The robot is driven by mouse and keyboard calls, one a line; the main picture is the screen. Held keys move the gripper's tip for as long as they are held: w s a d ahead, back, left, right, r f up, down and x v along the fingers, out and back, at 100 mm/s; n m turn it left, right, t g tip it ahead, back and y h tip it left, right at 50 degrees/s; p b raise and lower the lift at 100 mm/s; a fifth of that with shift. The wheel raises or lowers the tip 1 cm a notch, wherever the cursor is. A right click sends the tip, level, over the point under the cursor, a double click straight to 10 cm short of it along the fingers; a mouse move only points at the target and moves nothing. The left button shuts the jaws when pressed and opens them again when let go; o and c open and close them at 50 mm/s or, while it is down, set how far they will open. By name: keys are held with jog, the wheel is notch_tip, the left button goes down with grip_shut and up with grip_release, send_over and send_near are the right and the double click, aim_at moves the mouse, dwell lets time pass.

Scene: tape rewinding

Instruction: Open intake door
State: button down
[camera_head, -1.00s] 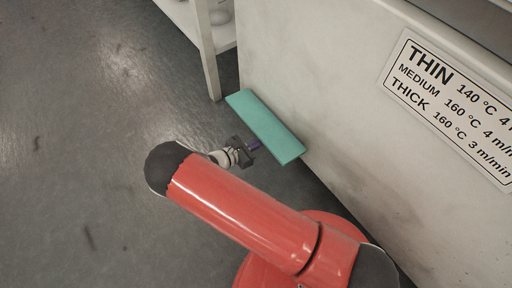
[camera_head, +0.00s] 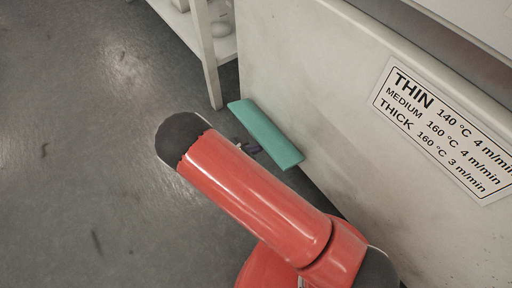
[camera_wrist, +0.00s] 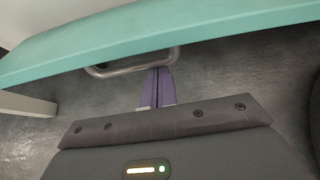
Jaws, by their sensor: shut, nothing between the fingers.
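The intake door appears as a teal panel (camera_head: 266,134) low on the side of the white machine (camera_head: 310,85), sticking out from it. In the wrist view the teal panel (camera_wrist: 150,32) crosses the top, with a grey metal loop handle (camera_wrist: 128,66) under it. My gripper (camera_wrist: 161,72) has its purple fingers together with nothing between them. Their tips overlap the handle in the wrist view; whether they touch it I cannot tell. In the head view my arm hides most of the gripper, and the fingers (camera_head: 254,149) show beside the panel's near long edge.
A label with temperatures (camera_head: 440,130) is on the machine's side. A white shelf or table leg (camera_head: 209,70) stands behind the teal panel. The grey floor (camera_head: 90,140) to the left is clear.

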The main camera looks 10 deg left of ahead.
jog(key=shift+w, duration=0.1)
notch_tip(320, 180, down, 4)
jog(key=f+b, duration=0.1)
jog(key=b, duration=0.3)
jog(key=p+v, duration=0.2)
jog(key=v, duration=0.9)
jog(key=shift+f, duration=0.2)
